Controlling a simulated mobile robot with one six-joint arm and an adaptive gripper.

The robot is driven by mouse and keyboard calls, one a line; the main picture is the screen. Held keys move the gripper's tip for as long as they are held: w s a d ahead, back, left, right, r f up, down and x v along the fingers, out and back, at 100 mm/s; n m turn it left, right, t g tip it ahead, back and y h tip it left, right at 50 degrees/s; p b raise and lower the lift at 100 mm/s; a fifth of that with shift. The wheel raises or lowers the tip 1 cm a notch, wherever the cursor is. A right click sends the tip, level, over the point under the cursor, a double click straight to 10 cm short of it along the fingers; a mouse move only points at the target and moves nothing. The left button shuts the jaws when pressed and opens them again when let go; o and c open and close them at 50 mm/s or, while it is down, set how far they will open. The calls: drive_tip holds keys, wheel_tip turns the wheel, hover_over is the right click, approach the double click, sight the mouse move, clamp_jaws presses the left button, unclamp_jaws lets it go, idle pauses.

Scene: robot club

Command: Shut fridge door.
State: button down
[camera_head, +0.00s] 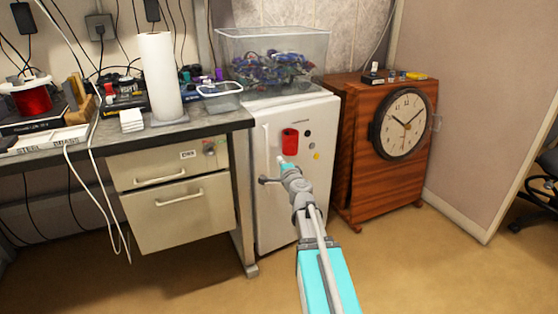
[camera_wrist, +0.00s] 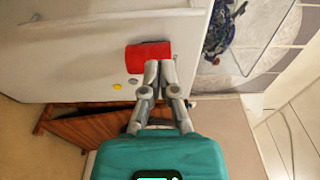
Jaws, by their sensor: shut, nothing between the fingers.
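The small white fridge (camera_head: 265,215) stands between the desk and a wooden cabinet. Its front door (camera_head: 322,180) carries a red holder (camera_head: 290,141) and several small round magnets. The door looks flush or nearly so in the head view; I cannot tell whether a narrow gap remains. In the wrist view the white door (camera_wrist: 75,60) fills the upper left, with the red holder (camera_wrist: 148,55) on it. My gripper (camera_wrist: 159,66) is shut and empty, its fingertips overlapping the holder's edge in the picture. Contact cannot be told. In the head view, my arm hides part of the door.
A clear bin (camera_head: 315,48) of coloured parts sits on the fridge. The wooden cabinet (camera_head: 350,180) with a round clock (camera_head: 404,124) stands close on the right. A desk (camera_head: 215,124) with drawers (camera_head: 180,212) is on the left. The floor (camera_head: 410,265) at front right is clear.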

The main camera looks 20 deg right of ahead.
approach(260, 137)
drive_tip(key=w+d, duration=0.2)
drive_tip(key=w, duration=0.1)
drive_tip(key=shift+w+d+f, duration=0.2)
drive_tip(key=shift+d+f, duration=0.05)
drive_tip(key=shift+f, duration=0.15)
idle(0.4)
drive_tip(key=shift+w, duration=0.1)
drive_tip(key=w, duration=0.2)
drive_tip(key=w+a, duration=0.1)
drive_tip(key=w, duration=0.1)
drive_tip(key=shift+w, duration=0.2)
drive_tip(key=shift+w+a+r, duration=0.1)
drive_tip(key=shift+w+r, duration=0.05)
drive_tip(key=shift+w, duration=0.2)
drive_tip(key=shift+w+r, duration=0.1)
drive_tip(key=shift+w, duration=0.05)
drive_tip(key=shift+a, duration=0.1)
drive_tip(key=shift+s+a, duration=0.15)
drive_tip(key=shift+s, duration=0.55)
drive_tip(key=s+a, duration=0.2)
drive_tip(key=s, duration=1.1)
drive_tip(key=shift+s, duration=0.35)
